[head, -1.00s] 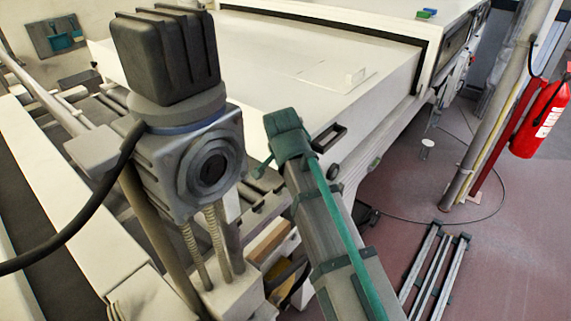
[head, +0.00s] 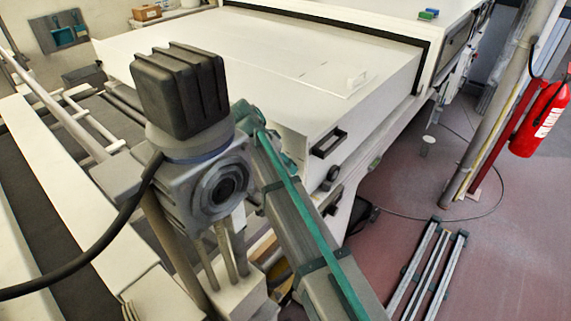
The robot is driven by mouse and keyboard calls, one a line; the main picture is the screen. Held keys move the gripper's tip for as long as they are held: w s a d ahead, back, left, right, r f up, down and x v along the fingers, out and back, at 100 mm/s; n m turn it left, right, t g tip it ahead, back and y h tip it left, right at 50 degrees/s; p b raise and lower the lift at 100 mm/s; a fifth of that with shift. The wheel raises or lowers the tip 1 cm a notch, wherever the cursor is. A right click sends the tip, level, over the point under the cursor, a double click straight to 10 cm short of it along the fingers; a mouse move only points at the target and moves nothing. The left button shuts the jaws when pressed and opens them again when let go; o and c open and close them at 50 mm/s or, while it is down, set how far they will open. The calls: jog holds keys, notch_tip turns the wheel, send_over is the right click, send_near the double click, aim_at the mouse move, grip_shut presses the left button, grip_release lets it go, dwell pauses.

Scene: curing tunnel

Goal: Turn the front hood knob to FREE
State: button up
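My arm reaches up from the bottom of the head view, grey with a green stripe. My gripper (head: 247,117) is at its far end, partly hidden behind a grey motor unit, and its fingers cannot be made out. The pale hood (head: 240,62) lies behind it, flat and closed-looking. On the hood's near right side are a dark handle (head: 328,144) and a dark round knob (head: 332,175) below it. I cannot tell whether this is the front hood knob, nor read its setting. My gripper appears apart from it, to the left.
The grey motor unit (head: 212,185) with a black ribbed cap (head: 180,90) and black cable stands close in front. A red extinguisher (head: 540,118) hangs by a post (head: 492,110) at right. Metal rails (head: 427,270) lie on the floor (head: 500,270). Open floor lies at right.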

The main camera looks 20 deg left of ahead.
jog(key=shift+h, duration=0.5)
jog(key=o, duration=1.1)
jog(key=shift+o, duration=0.2)
jog(key=shift+a, duration=0.1)
jog(key=v, duration=0.7)
jog(key=shift+w+r, duration=0.1)
jog(key=shift+r, duration=0.05)
